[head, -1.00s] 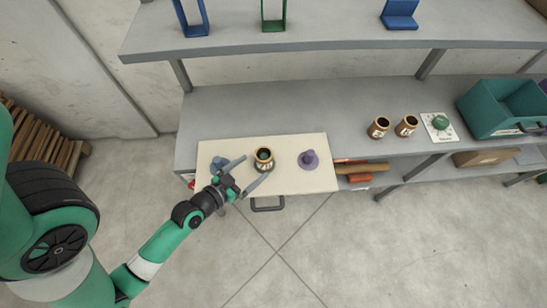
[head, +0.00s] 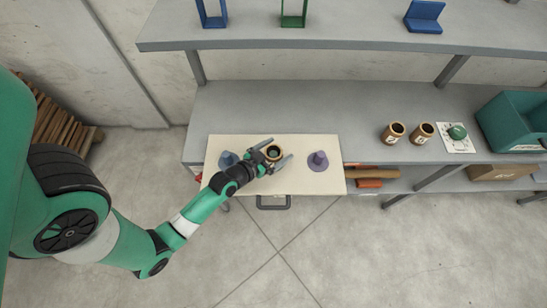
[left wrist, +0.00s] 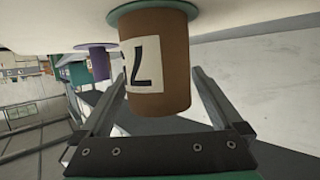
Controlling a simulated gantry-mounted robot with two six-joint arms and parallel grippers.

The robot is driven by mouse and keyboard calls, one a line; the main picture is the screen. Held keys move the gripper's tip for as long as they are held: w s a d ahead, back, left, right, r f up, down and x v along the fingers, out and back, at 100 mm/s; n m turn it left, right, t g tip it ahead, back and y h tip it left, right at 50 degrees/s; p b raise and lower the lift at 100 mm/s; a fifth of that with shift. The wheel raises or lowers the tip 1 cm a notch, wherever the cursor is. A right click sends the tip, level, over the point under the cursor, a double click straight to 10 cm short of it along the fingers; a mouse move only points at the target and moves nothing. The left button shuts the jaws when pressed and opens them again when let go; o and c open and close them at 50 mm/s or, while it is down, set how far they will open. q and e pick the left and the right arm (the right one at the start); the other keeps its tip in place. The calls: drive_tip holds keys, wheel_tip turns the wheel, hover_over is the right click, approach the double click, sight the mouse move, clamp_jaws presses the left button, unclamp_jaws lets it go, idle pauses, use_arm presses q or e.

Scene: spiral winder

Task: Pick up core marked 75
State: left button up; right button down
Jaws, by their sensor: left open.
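A brown core (head: 274,151) stands upright on the cream board, around the middle one of its spindles. It fills the middle of the left wrist view (left wrist: 160,65), seated against a green disc, with a pale label showing a dark 7; the rest of the marking is turned out of sight. My left gripper (head: 279,150) is open, with one finger on each side of this core. In the left wrist view its fingers (left wrist: 160,72) flank the core with a gap on both sides. My right gripper is not in view.
The cream board (head: 297,183) also bears a blue spindle (head: 229,158) and a purple spindle (head: 318,161). Two more brown cores (head: 393,133) (head: 422,132) stand on the grey shelf, beside a green knob (head: 457,132) and a teal bin (head: 510,120). An upper shelf (head: 340,35) overhangs behind.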

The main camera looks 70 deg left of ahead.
use_arm(q)
drive_tip(key=shift+w+a+f, duration=0.2)
drive_tip(key=shift+w+a, duration=0.05)
drive_tip(key=shift+w, duration=0.35)
drive_tip(key=shift+c, duration=0.3)
drive_tip(key=c, duration=1.3)
drive_tip(key=shift+o, duration=0.2)
drive_tip(key=shift+r, duration=0.1)
wheel_tip(320, 180, up, 9)
drive_tip(key=p, duration=0.4)
drive_tip(key=shift+r, duration=0.4)
